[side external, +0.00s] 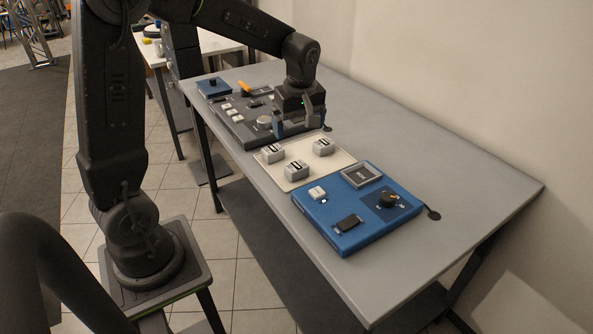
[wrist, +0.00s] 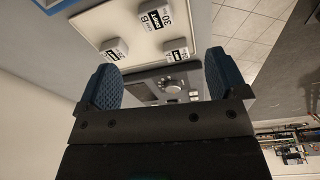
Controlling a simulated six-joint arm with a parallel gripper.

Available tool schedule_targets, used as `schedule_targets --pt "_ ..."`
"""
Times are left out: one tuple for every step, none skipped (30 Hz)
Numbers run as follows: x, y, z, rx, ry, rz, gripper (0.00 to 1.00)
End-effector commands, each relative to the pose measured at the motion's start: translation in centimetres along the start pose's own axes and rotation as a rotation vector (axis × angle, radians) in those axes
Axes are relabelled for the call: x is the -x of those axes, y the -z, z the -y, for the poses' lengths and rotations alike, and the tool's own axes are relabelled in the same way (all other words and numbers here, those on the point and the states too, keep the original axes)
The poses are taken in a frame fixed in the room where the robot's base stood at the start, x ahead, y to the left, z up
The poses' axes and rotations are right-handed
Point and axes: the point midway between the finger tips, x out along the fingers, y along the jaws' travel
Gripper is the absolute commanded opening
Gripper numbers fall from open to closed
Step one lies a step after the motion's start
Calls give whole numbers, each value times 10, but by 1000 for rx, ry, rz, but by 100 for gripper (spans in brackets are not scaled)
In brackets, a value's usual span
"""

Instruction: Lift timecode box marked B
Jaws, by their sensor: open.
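Three small pale boxes with dark-and-white labels stand on a cream mat (side external: 300,179). They are the right box (side external: 323,146), the left box (side external: 272,153) and the front box (side external: 296,170). In the wrist view, a letter B seems to show by the top box (wrist: 156,14); the print is too small to read surely. Another box (wrist: 115,50) is at its left and one (wrist: 177,51) at its right. My gripper (side external: 295,123) is open and empty, above the table behind the mat. Its two blue pads (wrist: 163,80) are wide apart, with no box between them.
A blue panel (side external: 345,232) with a knob and buttons lies in front of the mat. A dark console (side external: 236,124) with knobs and keys lies behind it, close to my gripper. A smaller blue unit (side external: 213,87) is farther back. The table's right side is mostly clear, beside a wall.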

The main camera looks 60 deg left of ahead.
Motion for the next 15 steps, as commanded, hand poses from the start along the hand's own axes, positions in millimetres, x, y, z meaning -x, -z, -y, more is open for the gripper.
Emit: schedule_targets --pt "-11 7 -5 56 23 2 92" --pt "-15 10 -7 84 31 2 92" --pt "-20 13 -9 114 40 1 92" --pt "-22 15 -10 132 45 0 92" --pt "-24 16 -10 145 49 0 92" --pt "-28 18 -11 158 53 0 92" --pt "-30 18 -11 163 55 0 92" --pt "-34 18 -11 166 56 0 92" --pt "-39 18 -11 167 57 0 92" --pt "-44 18 -10 166 58 1 92" --pt "-50 18 -10 166 59 1 92" --pt "-58 17 -9 165 59 2 92" --pt "-64 17 -9 165 58 2 92" --pt "-70 17 -9 165 59 2 92" --pt "-78 17 -8 165 58 2 92"
